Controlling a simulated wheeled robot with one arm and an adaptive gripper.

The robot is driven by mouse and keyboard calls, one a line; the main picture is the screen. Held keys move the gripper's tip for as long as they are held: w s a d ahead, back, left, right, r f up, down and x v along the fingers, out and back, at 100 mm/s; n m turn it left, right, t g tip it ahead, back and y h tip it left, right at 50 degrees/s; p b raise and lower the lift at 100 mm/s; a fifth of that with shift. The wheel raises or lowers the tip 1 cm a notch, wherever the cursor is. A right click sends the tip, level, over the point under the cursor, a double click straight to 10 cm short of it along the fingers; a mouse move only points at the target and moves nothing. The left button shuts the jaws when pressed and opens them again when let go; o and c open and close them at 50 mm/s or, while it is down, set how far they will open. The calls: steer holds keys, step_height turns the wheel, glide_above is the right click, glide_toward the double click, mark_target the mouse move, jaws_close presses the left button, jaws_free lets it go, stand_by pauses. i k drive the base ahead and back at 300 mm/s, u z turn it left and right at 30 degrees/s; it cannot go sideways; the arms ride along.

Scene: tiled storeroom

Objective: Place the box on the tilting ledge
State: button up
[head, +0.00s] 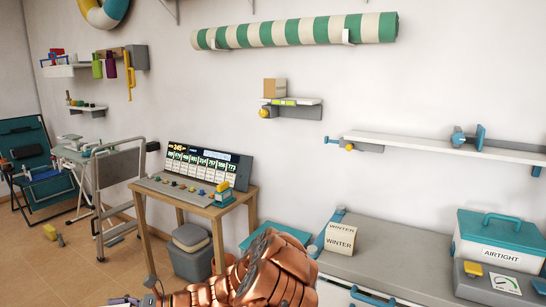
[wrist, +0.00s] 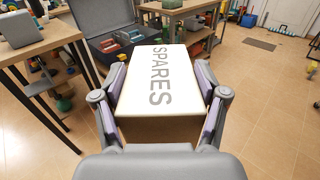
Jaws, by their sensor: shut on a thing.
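My gripper (wrist: 160,115) is shut on a box (wrist: 160,75) with a white top reading SPARES and brown sides. The fingers press its left and right sides in the wrist view. The box's underside is hidden, and I cannot make the box out in the head view. A small wall ledge (head: 311,114), with a green strip and an orange knob at its left end, looks like the tilting ledge. A small tan carton (head: 274,88) stands at its left part, and its right part looks bare. I cannot tell whether it is tilted. My copper arm shows low in the head view.
A long white wall shelf (head: 440,146) with clamps is at the right. Below are a grey bench (head: 395,262), a WINTER box (head: 340,238) and an AIRTIGHT case (head: 497,240). A wooden table (head: 230,205) holds a display panel. A rolled striped awning (head: 295,31) hangs above the ledge.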

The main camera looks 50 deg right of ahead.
mark_target(290, 101)
steer(key=z, duration=1.6)
steer(key=i, duration=0.65)
